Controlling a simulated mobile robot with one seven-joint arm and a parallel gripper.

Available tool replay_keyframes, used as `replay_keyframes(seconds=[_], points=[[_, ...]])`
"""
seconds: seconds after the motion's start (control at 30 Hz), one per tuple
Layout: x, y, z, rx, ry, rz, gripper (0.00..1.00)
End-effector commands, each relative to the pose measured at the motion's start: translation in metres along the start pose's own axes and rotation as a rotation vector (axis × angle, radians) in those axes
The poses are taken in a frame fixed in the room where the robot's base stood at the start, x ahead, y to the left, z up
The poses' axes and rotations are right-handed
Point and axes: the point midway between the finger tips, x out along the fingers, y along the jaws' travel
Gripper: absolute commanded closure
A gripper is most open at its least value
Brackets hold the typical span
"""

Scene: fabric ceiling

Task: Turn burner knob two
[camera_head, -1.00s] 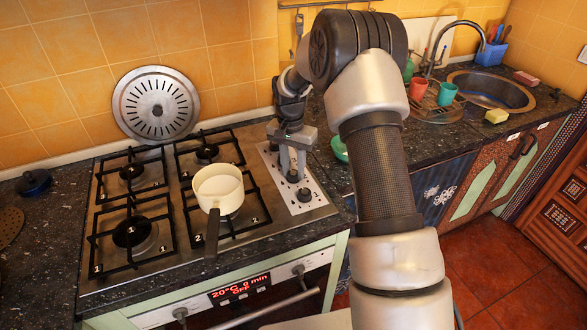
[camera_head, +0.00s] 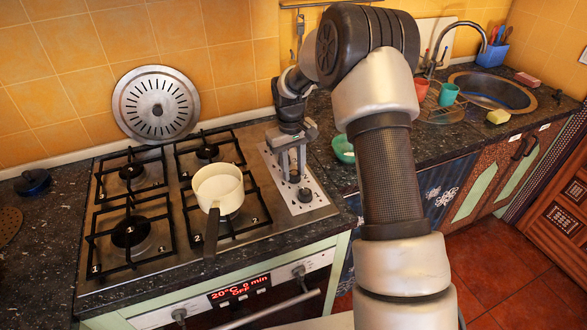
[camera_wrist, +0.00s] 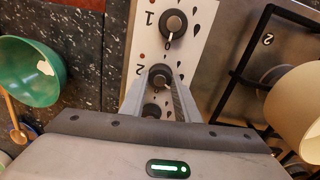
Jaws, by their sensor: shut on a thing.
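Burner knob two (camera_wrist: 160,74) is a round dark knob beside the printed "2" on the steel control strip (camera_wrist: 144,42). My gripper (camera_head: 293,174) is over the strip, pointing down, with its fingers closed around knob two; in the wrist view its fingertips (camera_wrist: 158,82) sit on either side of the knob. The fingers partly hide the knob in the head view. Knob one (camera_head: 305,194) is free, just nearer the front, and also shows in the wrist view (camera_wrist: 171,23). Another knob shows partly between my fingers. Knob two's exact angle is hard to tell.
A cream pot (camera_head: 219,188) stands on the front right burner, left of my gripper, its handle toward the front. A green bowl (camera_head: 343,148) is on the counter to the right. A round metal lid (camera_head: 156,105) leans on the wall behind the stove.

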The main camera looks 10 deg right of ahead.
Motion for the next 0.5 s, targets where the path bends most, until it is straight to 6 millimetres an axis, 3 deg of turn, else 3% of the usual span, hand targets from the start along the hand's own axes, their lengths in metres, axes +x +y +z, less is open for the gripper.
replay_keyframes(seconds=[0.5], points=[[-0.0015,-0.0009,0.0006,-0.490,0.022,0.000,0.94]])
